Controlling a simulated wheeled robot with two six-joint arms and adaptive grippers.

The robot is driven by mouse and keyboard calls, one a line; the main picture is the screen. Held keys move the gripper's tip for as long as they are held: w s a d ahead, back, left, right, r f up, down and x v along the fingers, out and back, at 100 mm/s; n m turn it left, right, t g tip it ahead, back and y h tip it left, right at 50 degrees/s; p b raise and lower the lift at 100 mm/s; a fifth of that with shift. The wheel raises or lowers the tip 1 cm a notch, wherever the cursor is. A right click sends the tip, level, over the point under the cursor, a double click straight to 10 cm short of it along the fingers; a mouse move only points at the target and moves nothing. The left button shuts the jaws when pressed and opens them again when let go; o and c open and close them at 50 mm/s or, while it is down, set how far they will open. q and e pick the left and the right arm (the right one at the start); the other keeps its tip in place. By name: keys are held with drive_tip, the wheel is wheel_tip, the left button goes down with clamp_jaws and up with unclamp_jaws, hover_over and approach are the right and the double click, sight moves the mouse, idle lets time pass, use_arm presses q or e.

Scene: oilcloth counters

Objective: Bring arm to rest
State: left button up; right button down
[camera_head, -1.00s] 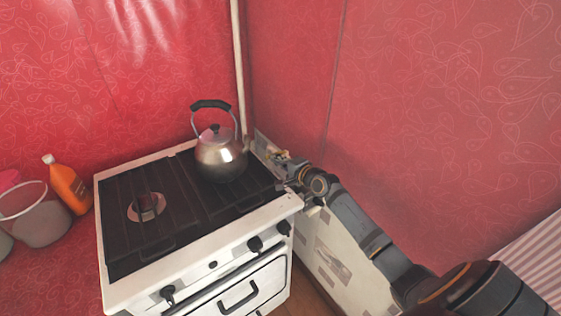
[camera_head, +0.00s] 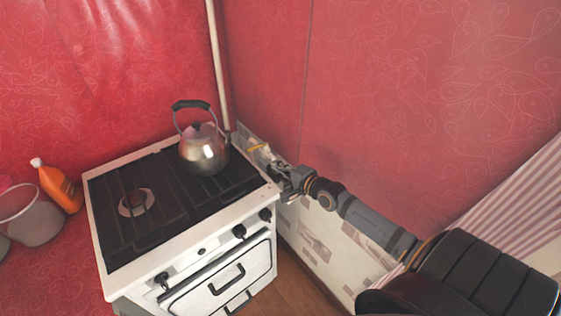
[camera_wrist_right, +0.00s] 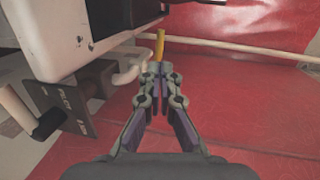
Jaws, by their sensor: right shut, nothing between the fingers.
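My right arm reaches in from the lower right in the head view. Its gripper (camera_head: 282,176) is beside the right edge of the white stove (camera_head: 225,215), in front of the red wall. In the right wrist view the gripper (camera_wrist_right: 158,68) has its fingertips together with nothing between them. A small yellow pipe or handle (camera_wrist_right: 160,42) shows just beyond the fingertips, and I cannot tell whether they touch it. My left gripper is not in view.
A metal kettle (camera_head: 204,152) stands on the stove's back right. An orange bottle (camera_head: 58,186) and a grey bucket (camera_head: 32,220) are at the left. A pale patterned panel (camera_head: 325,240) runs right of the stove. Striped cloth (camera_head: 500,205) hangs at the right.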

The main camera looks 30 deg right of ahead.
drive_tip(key=s+a+f+n+g, duration=0.1)
drive_tip(key=s+a, duration=0.1)
drive_tip(key=s+a+f+n+g, duration=0.1)
drive_tip(key=s+a+f+n, duration=0.1)
drive_tip(key=s+a+f+n+g, duration=0.1)
drive_tip(key=a+n, duration=0.1)
drive_tip(key=a, duration=0.1)
drive_tip(key=shift+s+f+y, duration=0.3)
drive_tip(key=shift+s+f, duration=0.1)
drive_tip(key=s+a+f+n+g+h, duration=0.15)
drive_tip(key=s+n+g, duration=0.35)
drive_tip(key=s, duration=0.5)
drive_tip(key=s+a+f+n+g+h, duration=0.1)
drive_tip(key=s+n+g+h, duration=0.25)
drive_tip(key=s+n, duration=0.5)
drive_tip(key=s+d+f+m+g, duration=0.1)
drive_tip(key=s+f, duration=0.1)
drive_tip(key=f, duration=1.1)
drive_tip(key=s+d+f+m+g, duration=0.1)
drive_tip(key=s+d+f, duration=0.1)
drive_tip(key=f, duration=1.1)
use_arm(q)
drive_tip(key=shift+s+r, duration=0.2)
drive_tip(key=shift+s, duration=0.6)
use_arm(e)
drive_tip(key=s+f, duration=1.6)
drive_tip(key=s, duration=0.2)
drive_tip(key=shift+s+d+f+g+y, duration=0.25)
drive_tip(key=shift+d+f+g+y, duration=0.05)
drive_tip(key=shift+d+g+y, duration=0.15)
